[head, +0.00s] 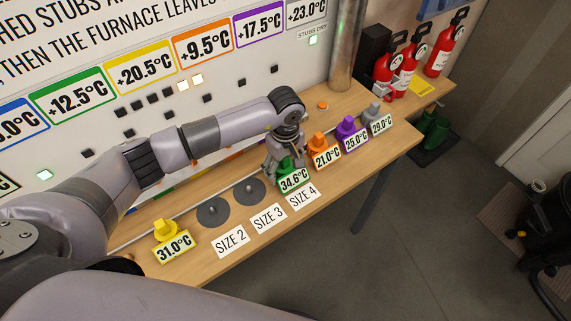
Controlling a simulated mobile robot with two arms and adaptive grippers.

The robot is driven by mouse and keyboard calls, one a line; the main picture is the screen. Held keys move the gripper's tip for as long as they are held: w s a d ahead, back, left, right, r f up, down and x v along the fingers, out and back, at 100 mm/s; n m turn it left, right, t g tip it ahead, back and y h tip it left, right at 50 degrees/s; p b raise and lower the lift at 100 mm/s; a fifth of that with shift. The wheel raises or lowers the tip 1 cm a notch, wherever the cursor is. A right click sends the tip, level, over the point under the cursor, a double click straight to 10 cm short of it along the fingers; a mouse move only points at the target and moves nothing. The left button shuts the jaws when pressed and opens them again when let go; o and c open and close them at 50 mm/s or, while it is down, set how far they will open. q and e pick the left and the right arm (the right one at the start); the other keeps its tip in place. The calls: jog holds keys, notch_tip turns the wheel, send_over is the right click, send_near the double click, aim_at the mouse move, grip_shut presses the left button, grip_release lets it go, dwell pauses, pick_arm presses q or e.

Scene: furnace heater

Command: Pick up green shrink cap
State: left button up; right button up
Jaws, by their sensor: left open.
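The green shrink cap (286,166) stands on the wooden bench behind a sign reading 34.6°C (294,180). My left gripper (284,160) reaches down over it from above, with its fingers open around or close beside the cap. The fingers hide part of the cap, and I cannot tell whether they touch it. My right gripper does not show in the head view.
An orange cap (319,139), a purple cap (346,126) and a grey cap (374,112) stand to the right. A yellow cap (165,231) stands at left. Dark discs (213,212) lie between.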

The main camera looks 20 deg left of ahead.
pick_arm(q)
jog(key=shift+f, duration=0.15)
jog(key=c, duration=1.2)
